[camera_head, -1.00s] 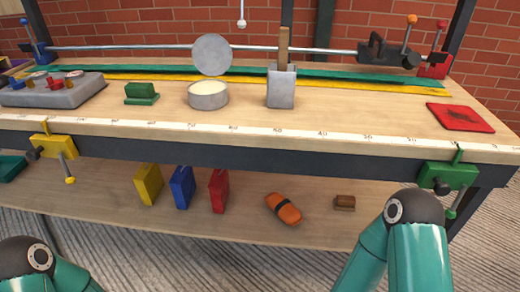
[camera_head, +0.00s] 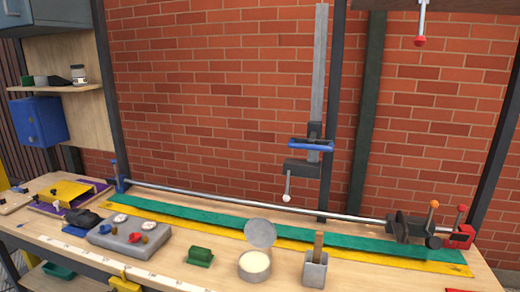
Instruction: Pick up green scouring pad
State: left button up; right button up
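A small green block (camera_head: 200,257) lies on the workbench (camera_head: 150,262), left of an open round tin (camera_head: 254,266). A tiny green item (camera_head: 27,81) sits at the left end of the wooden wall shelf (camera_head: 60,88) at the upper left. I cannot tell for sure which of the two is the green scouring pad. Neither of my grippers shows in this view.
A grey box with knobs (camera_head: 130,233) stands left of the green block. A grey holder (camera_head: 314,270) stands right of the tin. Green and yellow strips and a metal rod (camera_head: 270,204) run along the bench's back. A blue cabinet (camera_head: 38,121) hangs below the shelf.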

aim_at(202, 258)
jog(key=u, duration=0.7)
jog(key=k, duration=0.35)
jog(key=u, duration=0.05)
jog(key=i, duration=1.2)
jog(key=u, duration=0.4)
